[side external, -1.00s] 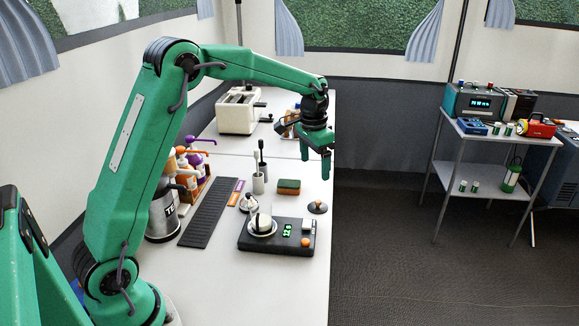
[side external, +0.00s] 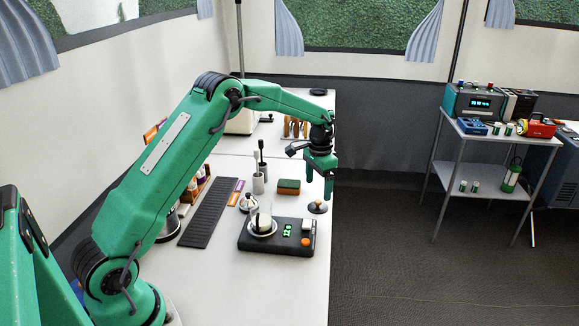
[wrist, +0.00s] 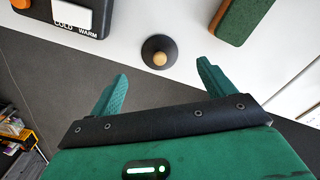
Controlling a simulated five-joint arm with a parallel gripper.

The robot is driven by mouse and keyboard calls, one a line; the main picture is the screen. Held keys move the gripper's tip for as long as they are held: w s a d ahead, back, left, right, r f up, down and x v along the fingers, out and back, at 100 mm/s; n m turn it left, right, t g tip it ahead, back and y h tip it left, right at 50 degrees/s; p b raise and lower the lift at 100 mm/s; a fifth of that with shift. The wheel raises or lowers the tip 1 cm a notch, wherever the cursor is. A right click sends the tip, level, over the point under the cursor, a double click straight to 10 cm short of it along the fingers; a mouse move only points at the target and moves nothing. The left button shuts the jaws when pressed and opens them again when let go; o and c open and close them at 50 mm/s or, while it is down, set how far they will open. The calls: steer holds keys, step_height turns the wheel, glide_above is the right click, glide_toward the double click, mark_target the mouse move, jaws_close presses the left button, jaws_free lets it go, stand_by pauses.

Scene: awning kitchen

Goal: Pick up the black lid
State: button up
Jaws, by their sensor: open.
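The black lid (side external: 318,207) is a small round dark disc with a light wooden knob, lying on the white table near its right edge. In the wrist view the lid (wrist: 158,52) is at the top centre, ahead of the fingertips and roughly between their lines. My green gripper (side external: 319,192) is open and empty, pointing down just above and behind the lid in the side view. Its two fingers (wrist: 163,75) are spread wide in the wrist view, with nothing between them.
The white table (side external: 290,285) ends close to the lid's right. A utensil holder (side external: 258,183) stands farther left.

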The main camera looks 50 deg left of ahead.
mark_target(317, 201)
steer(key=shift+f, duration=0.45)
steer(key=shift+f, duration=2.55)
steer(key=c, duration=1.1)
